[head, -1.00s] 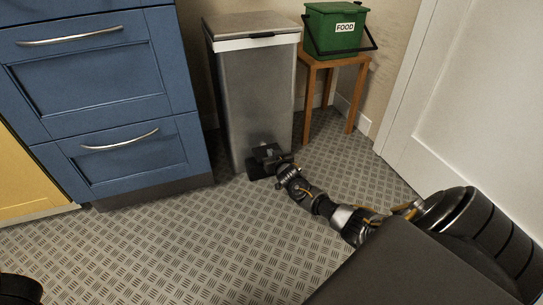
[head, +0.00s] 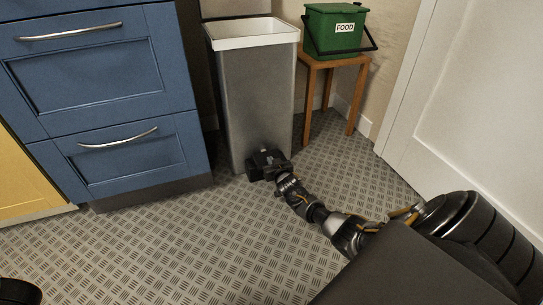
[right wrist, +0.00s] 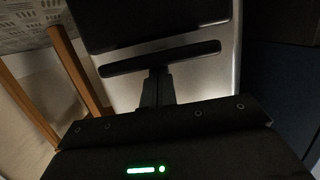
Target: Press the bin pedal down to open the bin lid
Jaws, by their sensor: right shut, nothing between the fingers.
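The tall grey metal bin (head: 262,95) stands against the wall with its white inner rim (head: 252,36) uncovered. Its lid (head: 235,8) is raised behind the opening and cut off by the top edge. My right gripper (head: 262,160) is low at the foot of the bin's front, where it hides most of the pedal. In the right wrist view, the closed fingers (right wrist: 157,88) reach a dark bar (right wrist: 190,54), which looks like the pedal. They hold nothing. Exact contact is too dark to tell. My left gripper is not in view.
A wooden stool (head: 329,63) with a green food caddy (head: 336,29) stands right of the bin. Blue drawers (head: 95,75) stand to the left and a white door (head: 470,95) to the right. The patterned floor (head: 190,245) in front is clear.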

